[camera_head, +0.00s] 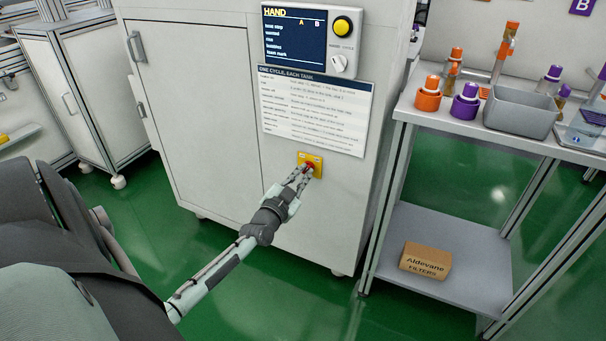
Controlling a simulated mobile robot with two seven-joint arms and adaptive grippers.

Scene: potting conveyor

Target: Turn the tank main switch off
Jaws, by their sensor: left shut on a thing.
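The tank main switch is a red knob (310,165) on a yellow plate (317,158), low on the front of a white cabinet (225,160). My left gripper (304,174) reaches up to it from below and is shut on the red knob. The fingers hide much of the knob, so I cannot tell its turn position. My right gripper does not show.
Above the switch are an instruction sheet (315,108) and a panel (307,42) with a screen and a yellow button. To the right stands a table (440,127) with bottles and a grey bin (520,112). A carton (425,261) lies on its lower shelf (450,235).

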